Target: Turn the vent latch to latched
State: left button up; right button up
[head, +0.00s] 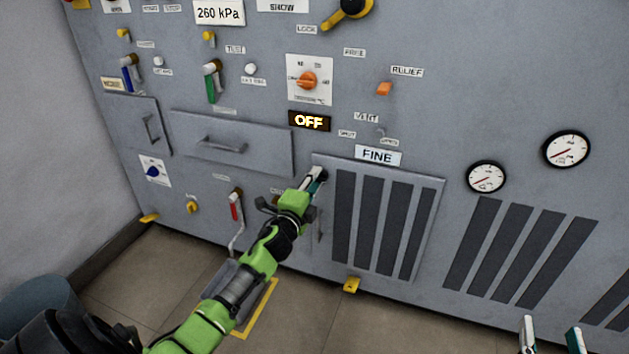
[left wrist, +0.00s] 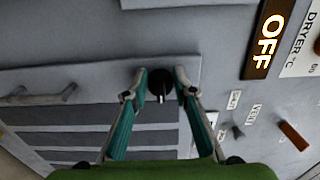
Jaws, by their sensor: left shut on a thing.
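The vent latch is a small black knob with a pale pointer mark (left wrist: 157,86), at the corner of the louvred vent panel (head: 428,215). In the wrist view the mark points roughly down the picture. My left gripper (head: 316,178) reaches the panel's upper left corner; its fingers hide the latch in the head view. In the left wrist view my left gripper (left wrist: 160,83) has its two fingertips on either side of the knob, shut on it. No latch position wording is readable. My right gripper (head: 551,338) is open and empty at the bottom right, away from the wall.
A lit OFF display (head: 309,121) and a FINE plate (head: 379,155) are close above the panel. A small vent lever (head: 382,132) and an orange relief switch (head: 384,89) stand above right. A drawer (head: 232,143) is to the left, with a red-handled lever (head: 235,206) below.

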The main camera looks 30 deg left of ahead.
dwell(0.3)
pick_arm(q)
jog(key=o, duration=1.1)
jog(key=shift+s, duration=0.1)
jog(key=v, duration=1.2)
jog(key=shift+f, duration=0.1)
